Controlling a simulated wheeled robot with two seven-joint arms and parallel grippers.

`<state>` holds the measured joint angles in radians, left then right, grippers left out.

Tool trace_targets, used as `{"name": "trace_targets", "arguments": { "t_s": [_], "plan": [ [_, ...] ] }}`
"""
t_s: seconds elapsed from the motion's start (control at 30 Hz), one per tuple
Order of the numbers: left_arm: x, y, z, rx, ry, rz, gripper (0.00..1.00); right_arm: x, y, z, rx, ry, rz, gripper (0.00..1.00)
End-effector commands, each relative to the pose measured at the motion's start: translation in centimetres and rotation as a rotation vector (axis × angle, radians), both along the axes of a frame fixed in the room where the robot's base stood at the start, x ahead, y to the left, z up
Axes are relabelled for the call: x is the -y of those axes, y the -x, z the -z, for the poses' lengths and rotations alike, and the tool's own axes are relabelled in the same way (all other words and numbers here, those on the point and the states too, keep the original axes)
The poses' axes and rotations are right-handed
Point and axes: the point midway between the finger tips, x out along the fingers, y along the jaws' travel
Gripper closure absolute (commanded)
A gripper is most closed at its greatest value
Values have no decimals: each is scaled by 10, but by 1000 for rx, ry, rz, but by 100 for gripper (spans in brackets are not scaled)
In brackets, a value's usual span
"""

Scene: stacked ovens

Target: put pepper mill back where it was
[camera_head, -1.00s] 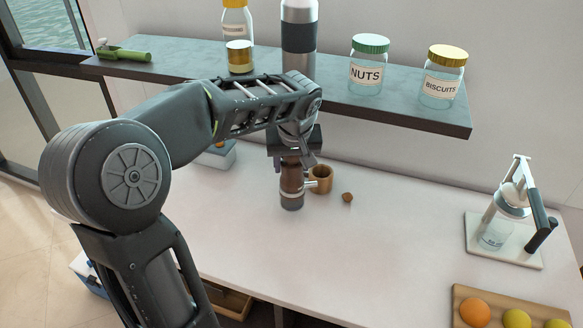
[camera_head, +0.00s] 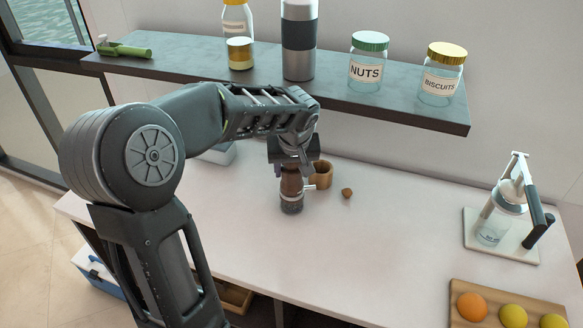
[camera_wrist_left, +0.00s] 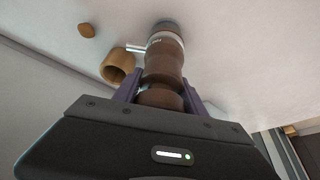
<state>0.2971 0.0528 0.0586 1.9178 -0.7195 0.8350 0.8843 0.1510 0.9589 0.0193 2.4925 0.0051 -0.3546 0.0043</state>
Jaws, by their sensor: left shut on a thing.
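The pepper mill (camera_head: 291,190) is a brown wooden grinder with a dark base and a small side crank. It stands upright at the counter surface below the shelf; whether its base touches the counter is hard to tell. My left gripper (camera_head: 289,168) is shut on its upper part from above. In the left wrist view, the mill (camera_wrist_left: 163,62) sits between the purple fingers of the gripper (camera_wrist_left: 158,95). A brown wooden cup (camera_head: 321,174) stands just right of the mill, and a small brown round piece (camera_head: 347,193) lies further right. My right gripper is not in view.
A juicer press (camera_head: 510,200) and a fruit board (camera_head: 456,314) stand right. The middle counter is clear.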

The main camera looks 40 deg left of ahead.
Motion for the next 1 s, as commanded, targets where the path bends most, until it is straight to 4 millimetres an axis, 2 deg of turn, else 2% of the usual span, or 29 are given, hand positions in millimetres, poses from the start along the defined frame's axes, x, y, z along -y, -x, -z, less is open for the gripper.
{"name": "trace_targets", "arguments": {
  "t_s": [0.03,0.07,0.3,0.57,0.7,0.77,1.0],
  "plan": [
    [0,0,3,2,-1,0,100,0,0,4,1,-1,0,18],
    [0,0,3,0,0,0,50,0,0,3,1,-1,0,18],
    [0,0,2,0,0,0,31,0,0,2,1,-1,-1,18],
    [0,0,1,0,0,0,29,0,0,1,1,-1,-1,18],
    [0,0,-4,0,0,0,29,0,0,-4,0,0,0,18],
    [1,1,-7,2,-1,0,29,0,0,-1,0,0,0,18],
    [12,12,-45,6,-1,-1,29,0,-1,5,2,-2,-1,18]
  ]
}}
